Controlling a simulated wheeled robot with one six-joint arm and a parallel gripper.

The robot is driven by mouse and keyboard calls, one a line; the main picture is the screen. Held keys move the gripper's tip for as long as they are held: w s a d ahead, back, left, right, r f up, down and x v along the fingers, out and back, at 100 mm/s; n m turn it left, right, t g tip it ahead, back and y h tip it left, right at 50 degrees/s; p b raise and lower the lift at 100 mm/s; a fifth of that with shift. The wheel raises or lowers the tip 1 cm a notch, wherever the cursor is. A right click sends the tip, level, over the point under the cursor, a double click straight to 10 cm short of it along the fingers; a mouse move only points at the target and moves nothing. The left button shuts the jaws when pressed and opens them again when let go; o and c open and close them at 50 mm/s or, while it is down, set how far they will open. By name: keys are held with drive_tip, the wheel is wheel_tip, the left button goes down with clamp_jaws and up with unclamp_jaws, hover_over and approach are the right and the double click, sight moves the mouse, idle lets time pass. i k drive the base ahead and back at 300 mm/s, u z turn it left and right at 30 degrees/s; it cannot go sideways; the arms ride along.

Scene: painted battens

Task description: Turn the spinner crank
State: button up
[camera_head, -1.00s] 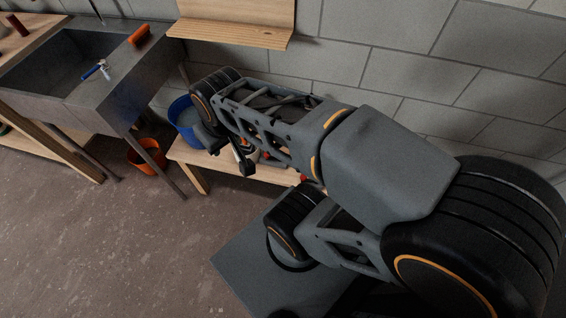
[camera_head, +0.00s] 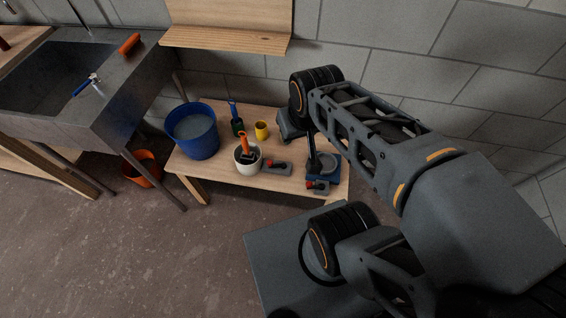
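My gripper (camera_head: 312,160) hangs from the end of my arm over the right part of the low wooden bench, seen from behind and above. A dark finger points down at a blue and grey device (camera_head: 327,172) with a round grey part, perhaps the spinner. Whether the finger touches it cannot be told. A small red-topped part (camera_head: 317,185) shows at the device's front. I cannot make out which part is the crank. A grey block with a red knob (camera_head: 275,166) lies just left. My arm partly hides the gripper, and its opening cannot be seen.
The low bench (camera_head: 215,172) also bears a blue bucket (camera_head: 195,145), a white pot (camera_head: 248,163) with an orange-handled tool, a yellow cup (camera_head: 262,131) and a blue-handled brush (camera_head: 235,118). A metal sink (camera_head: 130,95) stands left. An orange bucket (camera_head: 143,168) sits on the floor.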

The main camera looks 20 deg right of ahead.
sight(270, 164)
drive_tip(key=z, duration=0.5)
drive_tip(key=k, duration=1.1)
drive_tip(key=u, duration=0.65)
drive_tip(key=i, duration=1.4)
drive_tip(key=z, duration=0.15)
